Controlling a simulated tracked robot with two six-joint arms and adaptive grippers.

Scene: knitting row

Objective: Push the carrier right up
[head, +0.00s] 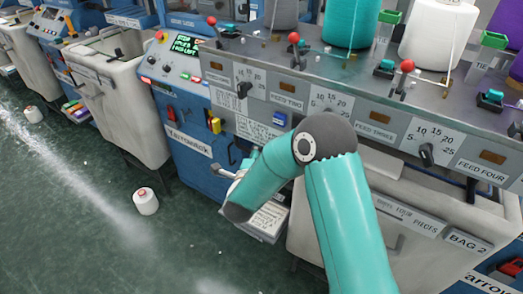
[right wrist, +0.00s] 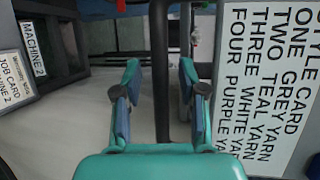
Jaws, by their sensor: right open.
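I cannot single out a carrier for certain. In the head view a pale knob on a short metal bar (head: 221,171) sticks out from the blue knitting machine (head: 190,122), left of my right forearm. My right arm reaches down and left in front of the machine, and its forearm largely hides the hand. In the right wrist view my right gripper (right wrist: 159,76) is open, its two teal-and-blue fingers apart. A dark upright bar (right wrist: 160,30) shows between the fingers; I cannot tell whether it touches them. My left gripper is in neither view.
A style card (right wrist: 262,85) stands right of the fingers. Feed dials and red-knobbed levers (head: 295,38) line the grey panel, with yarn cones (head: 350,22) above. A white bin (head: 115,95) stands left. A white cone (head: 146,201) lies on the open green floor.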

